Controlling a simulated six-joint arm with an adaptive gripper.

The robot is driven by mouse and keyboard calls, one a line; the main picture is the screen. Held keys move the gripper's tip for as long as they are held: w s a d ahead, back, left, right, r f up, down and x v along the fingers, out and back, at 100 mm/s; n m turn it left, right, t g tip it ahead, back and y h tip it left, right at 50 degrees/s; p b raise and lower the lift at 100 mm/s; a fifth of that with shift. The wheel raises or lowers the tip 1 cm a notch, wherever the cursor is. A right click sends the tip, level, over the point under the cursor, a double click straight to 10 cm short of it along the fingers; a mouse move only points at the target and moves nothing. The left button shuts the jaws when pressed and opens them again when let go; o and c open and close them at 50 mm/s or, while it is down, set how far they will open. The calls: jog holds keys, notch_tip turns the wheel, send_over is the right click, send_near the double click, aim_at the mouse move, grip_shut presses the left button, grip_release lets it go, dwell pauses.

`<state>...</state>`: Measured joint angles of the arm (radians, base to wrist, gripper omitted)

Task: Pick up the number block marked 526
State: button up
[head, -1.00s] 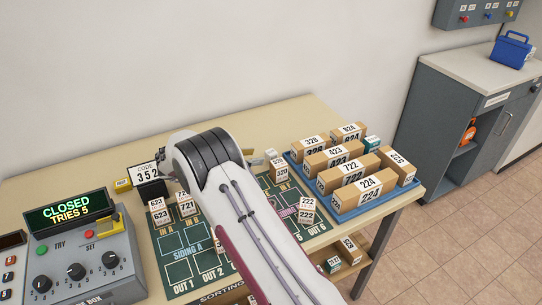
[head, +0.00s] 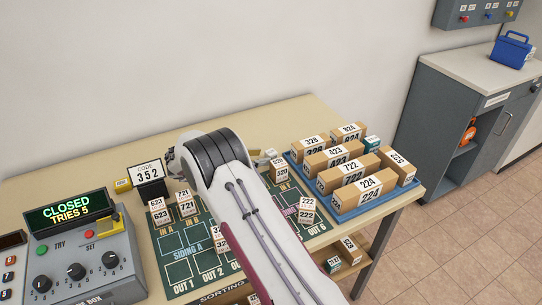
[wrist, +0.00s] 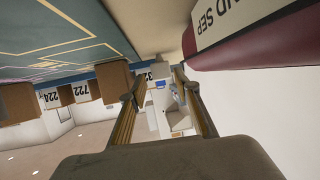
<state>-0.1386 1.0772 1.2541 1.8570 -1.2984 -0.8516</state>
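No label in view reads clearly as 526. A small white block (head: 279,170) at the right back of the green sorting board (head: 178,283) has a label that may be 520 or 526. Other white blocks on the board read 623 (head: 160,213), 721 (head: 187,207) and 222 (head: 306,212). Another block (head: 219,240) is partly covered by my arm, its number unreadable. My gripper (wrist: 158,98) shows in the wrist view with its fingers apart and no block between them. My arm hides its fingers in the head view.
Brown numbered parcels stand on a blue tray (head: 345,218) at the right. A control box (head: 78,262) showing CLOSED, TRIES 5 stands at the left. A grey cabinet (head: 436,122) is beyond the table.

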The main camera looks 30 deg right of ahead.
aim_at(267, 154)
jog(key=shift+w+d+f, duration=0.15)
jog(key=shift+d, duration=0.75)
jog(key=shift+w+d+f, duration=0.1)
jog(key=shift+w+d, duration=0.05)
jog(key=shift+d, duration=0.7)
jog(key=shift+x, duration=0.9)
jog(key=c, duration=0.7)
